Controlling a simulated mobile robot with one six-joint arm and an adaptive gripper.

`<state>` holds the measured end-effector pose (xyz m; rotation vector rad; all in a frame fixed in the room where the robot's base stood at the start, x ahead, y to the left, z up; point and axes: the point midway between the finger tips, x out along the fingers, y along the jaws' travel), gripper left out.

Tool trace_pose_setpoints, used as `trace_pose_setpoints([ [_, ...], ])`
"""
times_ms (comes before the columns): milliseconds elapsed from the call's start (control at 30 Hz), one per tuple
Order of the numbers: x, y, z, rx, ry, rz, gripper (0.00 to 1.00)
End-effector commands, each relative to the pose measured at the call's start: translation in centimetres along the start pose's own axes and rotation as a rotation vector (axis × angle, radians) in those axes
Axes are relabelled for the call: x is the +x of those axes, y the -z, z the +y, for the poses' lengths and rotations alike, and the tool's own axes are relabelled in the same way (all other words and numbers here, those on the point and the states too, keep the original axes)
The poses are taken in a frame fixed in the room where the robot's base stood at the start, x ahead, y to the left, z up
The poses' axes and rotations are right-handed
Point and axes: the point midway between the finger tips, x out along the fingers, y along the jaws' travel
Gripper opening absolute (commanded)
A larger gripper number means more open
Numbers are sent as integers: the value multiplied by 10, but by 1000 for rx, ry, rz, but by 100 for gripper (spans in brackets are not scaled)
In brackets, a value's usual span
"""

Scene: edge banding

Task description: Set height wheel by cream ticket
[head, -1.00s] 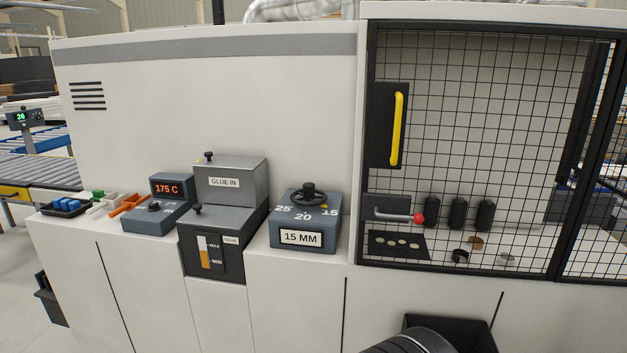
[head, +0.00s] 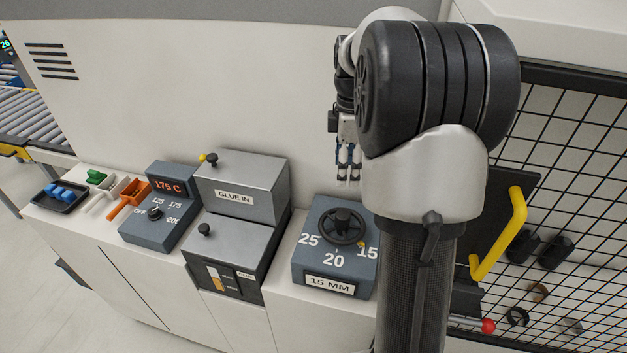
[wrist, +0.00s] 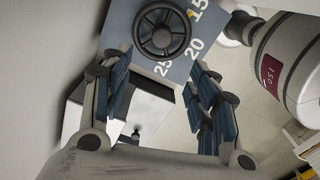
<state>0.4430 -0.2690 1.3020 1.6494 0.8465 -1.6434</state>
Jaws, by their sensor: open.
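The height wheel (head: 342,227) is a black handwheel with a central knob on top of a blue-grey box. The box (head: 300,262) is marked 25, 20 and 15, and a small yellow pointer is at the 15. Its front label (head: 330,285) reads 15 MM. My gripper (head: 348,172) hangs open and empty above and behind the wheel, apart from it. In the wrist view the wheel (wrist: 162,32) lies beyond the open fingers (wrist: 160,95), near the top. I cannot make out a cream ticket in any view.
Left of the wheel box stand the grey glue unit (head: 240,190) and the 175 C temperature box (head: 158,215). Small trays (head: 70,207) sit further left. A mesh guard with a yellow handle (head: 502,235) is at the right. The machine wall rises close behind my gripper.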

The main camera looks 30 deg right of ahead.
Motion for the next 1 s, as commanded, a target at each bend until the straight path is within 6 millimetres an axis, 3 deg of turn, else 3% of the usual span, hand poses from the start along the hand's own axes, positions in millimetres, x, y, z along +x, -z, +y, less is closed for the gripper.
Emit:
trace_pose_setpoints([
  [167, 16, -4, 3, -17, 10, 0, 54],
  [700, 129, -3, 1, -15, 10, 0, 54],
  [1000, 169, -3, 2, -15, 6, 0, 54],
])
